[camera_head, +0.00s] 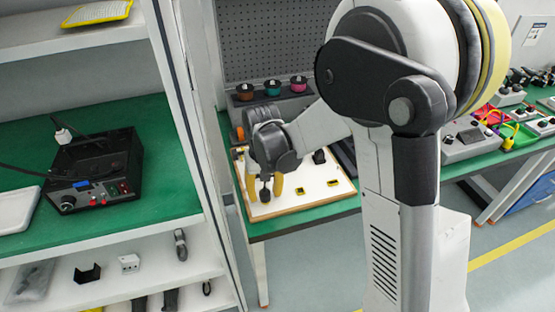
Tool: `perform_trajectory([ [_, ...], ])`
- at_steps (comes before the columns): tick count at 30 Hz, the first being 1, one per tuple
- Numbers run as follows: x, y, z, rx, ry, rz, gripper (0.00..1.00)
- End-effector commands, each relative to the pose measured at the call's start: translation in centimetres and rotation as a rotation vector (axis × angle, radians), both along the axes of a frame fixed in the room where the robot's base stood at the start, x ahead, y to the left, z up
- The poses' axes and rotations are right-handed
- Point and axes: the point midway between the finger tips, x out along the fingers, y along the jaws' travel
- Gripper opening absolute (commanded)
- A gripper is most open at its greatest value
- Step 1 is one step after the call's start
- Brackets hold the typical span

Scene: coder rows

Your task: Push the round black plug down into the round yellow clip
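My gripper (265,190) hangs over the white board (295,204) on the far green table, with its wrist above. Two yellow uprights, which look like its fingers, stand apart with a small dark round-ended piece (265,193) between them. I cannot tell whether that piece is the round black plug, or whether the fingers touch it. Two small yellow pieces with dark centres lie on the board, one at the middle (301,191) and one at the right (333,182). They look squarish, and I cannot make out the round yellow clip. A black block (319,156) stands toward the back right.
A grey box with several coloured spools (273,88) stands behind the board. A shelf at left holds a black device (95,172); its post (190,110) stands left of the table. Grey control boxes (468,140) stand on the right bench. My arm hides part of the table.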

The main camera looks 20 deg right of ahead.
Motion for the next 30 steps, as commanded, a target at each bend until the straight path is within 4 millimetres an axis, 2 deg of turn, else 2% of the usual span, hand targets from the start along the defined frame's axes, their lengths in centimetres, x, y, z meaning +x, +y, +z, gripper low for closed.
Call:
perform_trajectory([
  [11, 0.0, 0.0, 0.6, 0.0, 0.0, 0.0, 0.45],
  [14, 0.0, 0.0, 2.0, 0.0, 0.0, 0.0, 0.45],
  [24, -0.1, 0.0, 9.4, 0.0, 0.0, 0.0, 0.45],
  [30, 0.0, 0.0, 11.7, 0.0, 0.0, 0.0, 0.45],
])
